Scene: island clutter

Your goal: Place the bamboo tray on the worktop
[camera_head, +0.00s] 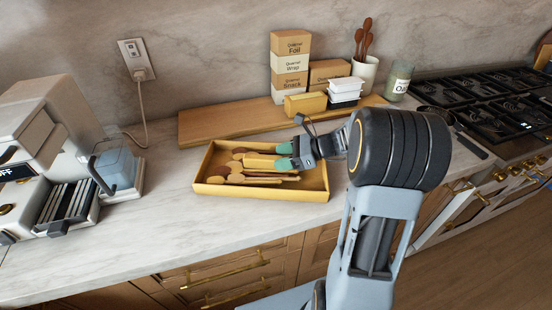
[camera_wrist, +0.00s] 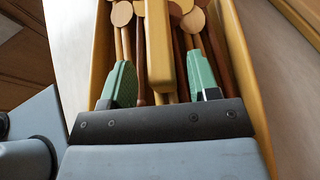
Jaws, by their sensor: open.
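The bamboo tray (camera_head: 260,193) rests on the worktop (camera_head: 150,225), near its front edge. It is yellow and shallow, and holds several wooden spoons (camera_head: 238,179). A raised yellow bar (camera_head: 262,163) runs along its middle. My gripper (camera_head: 284,156) is over the right part of the tray, with its green fingertips open. In the wrist view the fingers of my gripper (camera_wrist: 158,62) stand on either side of the bar (camera_wrist: 159,40), with a gap on each side. The spoons (camera_wrist: 122,14) lie beneath and beyond the fingers. The near end of the tray is hidden by my gripper body.
A wooden board (camera_head: 215,122) lies behind the tray, with stacked boxes (camera_head: 290,62) and white containers (camera_head: 346,88). A coffee machine (camera_head: 40,150) with a water tank (camera_head: 115,165) stands at left. A hob (camera_head: 480,100) is at right. Bare worktop lies left of the tray.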

